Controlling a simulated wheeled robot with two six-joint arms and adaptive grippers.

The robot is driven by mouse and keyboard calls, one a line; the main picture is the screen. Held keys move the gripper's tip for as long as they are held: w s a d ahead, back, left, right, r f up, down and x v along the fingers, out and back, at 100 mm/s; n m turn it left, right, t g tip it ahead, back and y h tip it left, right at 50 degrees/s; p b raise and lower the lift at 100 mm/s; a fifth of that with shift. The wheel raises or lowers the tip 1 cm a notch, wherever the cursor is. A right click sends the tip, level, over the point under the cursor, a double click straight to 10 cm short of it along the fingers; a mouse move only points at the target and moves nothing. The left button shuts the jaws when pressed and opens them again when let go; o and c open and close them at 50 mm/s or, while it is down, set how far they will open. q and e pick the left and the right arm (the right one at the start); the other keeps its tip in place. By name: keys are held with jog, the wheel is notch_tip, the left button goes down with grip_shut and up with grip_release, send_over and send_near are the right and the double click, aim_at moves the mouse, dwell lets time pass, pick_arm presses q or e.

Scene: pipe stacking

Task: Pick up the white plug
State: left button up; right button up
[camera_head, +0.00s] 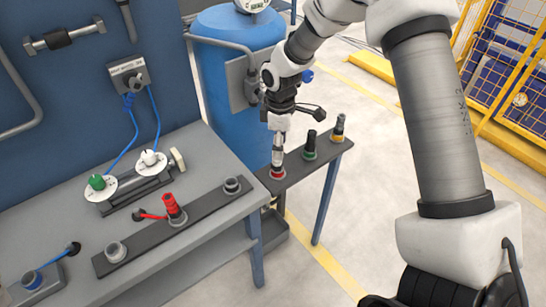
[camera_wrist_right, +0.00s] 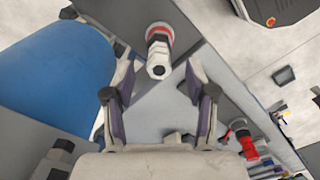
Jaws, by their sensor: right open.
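The white plug (camera_head: 278,158) stands upright in a red-ringed socket (camera_head: 277,173) at the near end of the dark narrow side shelf. In the right wrist view the plug (camera_wrist_right: 160,48) is pale grey-white with a red ring, ahead of the fingers and roughly centred between them. My right gripper (camera_head: 279,138) points down directly above the plug in the head view. In the right wrist view its two fingers (camera_wrist_right: 160,88) are open, one on each side, with nothing held between them. Whether the fingertips reach down around the plug is hard to tell. My left gripper is not in view.
A black plug with a green ring (camera_head: 310,145) and a yellow-ringed plug (camera_head: 339,128) stand further along the shelf. A red plug (camera_head: 172,210) stands on the grey bench (camera_head: 208,150). A blue tank (camera_head: 230,40) rises close behind my right gripper.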

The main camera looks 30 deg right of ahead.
notch_tip(320, 180, down, 5)
jog(key=shift+r+p, duration=0.15)
jog(key=shift+p, duration=0.25)
jog(key=shift+w, duration=0.2)
jog(key=shift+s, duration=0.1)
jog(key=c, duration=0.3)
jog(key=shift+a, duration=0.1)
grip_shut()
jog(key=shift+r, duration=0.55)
notch_tip(320, 180, up, 2)
jog(key=shift+r+b, duration=0.15)
jog(key=shift+b, duration=0.3)
jog(key=s+a+r+b, duration=0.1)
jog(key=s+a+b, duration=0.1)
jog(key=s+a, duration=0.8)
jog(key=shift+a+r, duration=0.25)
jog(key=shift+a, duration=0.95)
